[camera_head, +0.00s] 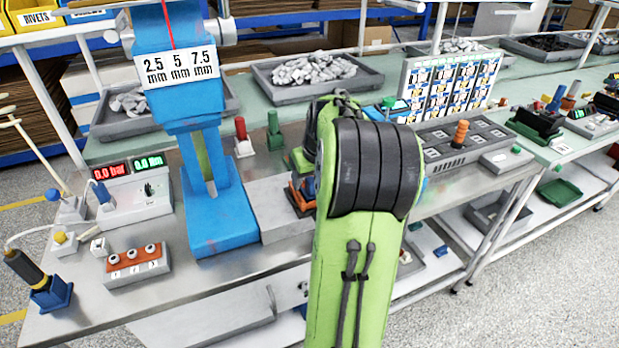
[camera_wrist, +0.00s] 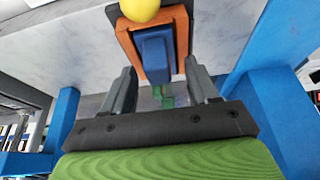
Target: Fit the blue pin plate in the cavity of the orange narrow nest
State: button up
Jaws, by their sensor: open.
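The orange narrow nest (camera_wrist: 182,37) is at the top centre of the wrist view. The blue pin plate (camera_wrist: 154,50) lies within its orange rim, with a raised blue block toward my gripper; I cannot tell how deep it sits. My gripper (camera_wrist: 161,68) is open, with its dark fingers left and right of the blue block and a gap on each side. In the head view, the nest (camera_head: 297,197) and a bit of blue show left of my green arm, which hides most of them and my gripper.
A yellow knob (camera_wrist: 139,9) is at the nest's far end in the wrist view. A tall blue press (camera_head: 215,205) stands left of my arm. A grey panel with an orange-brown handle (camera_head: 461,133) is at right. Grey part trays (camera_head: 315,82) line the back.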

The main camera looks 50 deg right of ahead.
jog(key=p+v, duration=0.4)
jog(key=v, duration=1.1)
jog(key=shift+p, duration=0.35)
jog(key=shift+a, duration=0.1)
